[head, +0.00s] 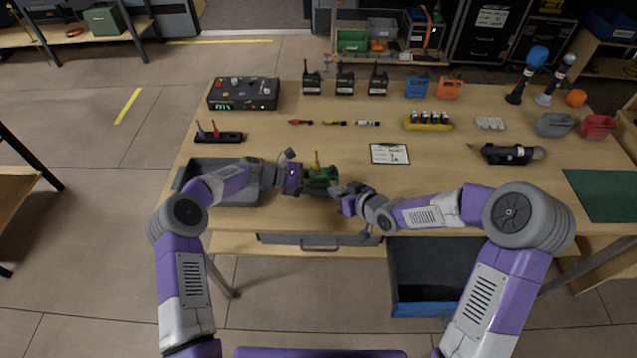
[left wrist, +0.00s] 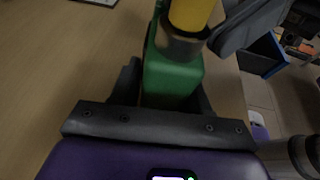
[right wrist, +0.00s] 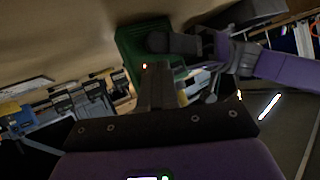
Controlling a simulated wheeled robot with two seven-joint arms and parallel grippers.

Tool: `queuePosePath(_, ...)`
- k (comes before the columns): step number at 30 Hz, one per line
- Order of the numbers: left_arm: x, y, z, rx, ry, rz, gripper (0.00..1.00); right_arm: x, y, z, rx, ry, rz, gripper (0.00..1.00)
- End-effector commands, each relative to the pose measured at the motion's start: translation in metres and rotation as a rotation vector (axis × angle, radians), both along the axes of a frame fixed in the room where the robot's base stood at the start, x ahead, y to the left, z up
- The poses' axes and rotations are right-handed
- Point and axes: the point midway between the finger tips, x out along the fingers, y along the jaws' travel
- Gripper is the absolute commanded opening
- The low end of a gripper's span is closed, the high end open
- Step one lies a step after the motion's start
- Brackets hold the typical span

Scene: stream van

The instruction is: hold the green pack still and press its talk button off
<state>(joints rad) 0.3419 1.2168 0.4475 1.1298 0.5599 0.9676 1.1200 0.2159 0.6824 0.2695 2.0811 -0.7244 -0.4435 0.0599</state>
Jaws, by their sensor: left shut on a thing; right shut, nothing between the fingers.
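The green pack (head: 318,178) is near the front edge of the workbench, with a yellow stub on its top. In the left wrist view the pack (left wrist: 172,78) sits between the fingers of my left gripper (head: 303,180), which is shut on it. My right gripper (head: 338,190) is shut and empty, just right of the pack. In the right wrist view the pack (right wrist: 148,48) is just beyond my shut fingertips (right wrist: 157,68). I cannot tell whether the fingertips touch it. The talk button cannot be made out clearly.
A grey tray (head: 190,178) lies left of the pack, under my left arm. A card (head: 389,154) lies behind and right of it. Several black radios (head: 345,82) stand at the back. A dark open bin (head: 430,270) is below the front edge.

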Motion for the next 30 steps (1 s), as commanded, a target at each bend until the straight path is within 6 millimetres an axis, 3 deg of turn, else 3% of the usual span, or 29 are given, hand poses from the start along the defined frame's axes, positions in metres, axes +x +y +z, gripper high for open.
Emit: queuePosePath(30,-0.0001,-0.0003,0.0001,0.0,0.0,-0.001,0.12,0.0091,0.0006,0.0,0.001,0.001,0.0,0.0)
